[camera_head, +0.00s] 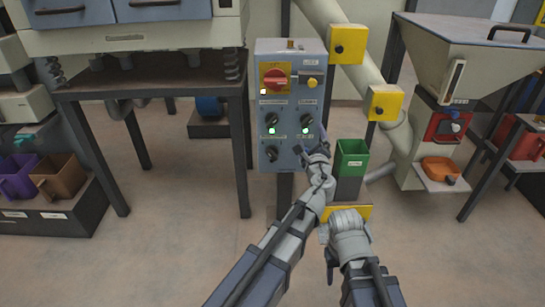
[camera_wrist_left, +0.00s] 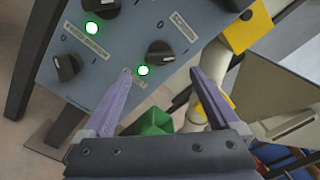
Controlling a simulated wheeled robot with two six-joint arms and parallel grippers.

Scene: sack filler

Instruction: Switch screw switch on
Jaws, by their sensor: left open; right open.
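The grey-blue control panel (camera_head: 290,60) stands ahead. It carries a red switch on yellow (camera_head: 275,80), several black rotary knobs, and two green lights that are lit. The labels are too small to read, so I cannot tell which knob is the screw switch. My left gripper (camera_head: 318,150) is open at the panel's lower right. In the left wrist view its fingers (camera_wrist_left: 161,75) flank the right green light (camera_wrist_left: 143,70), with a black knob (camera_wrist_left: 160,52) just beyond the tips. I see no contact. My right gripper (camera_head: 331,245) is open and empty, low in front.
A green bin (camera_head: 352,158) stands right of the panel. Yellow boxes (camera_head: 346,44) with black knobs sit on the slanted pipe. A hopper (camera_head: 460,45) stands at the right, a machine table (camera_head: 150,76) at the left. Floor in front is clear.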

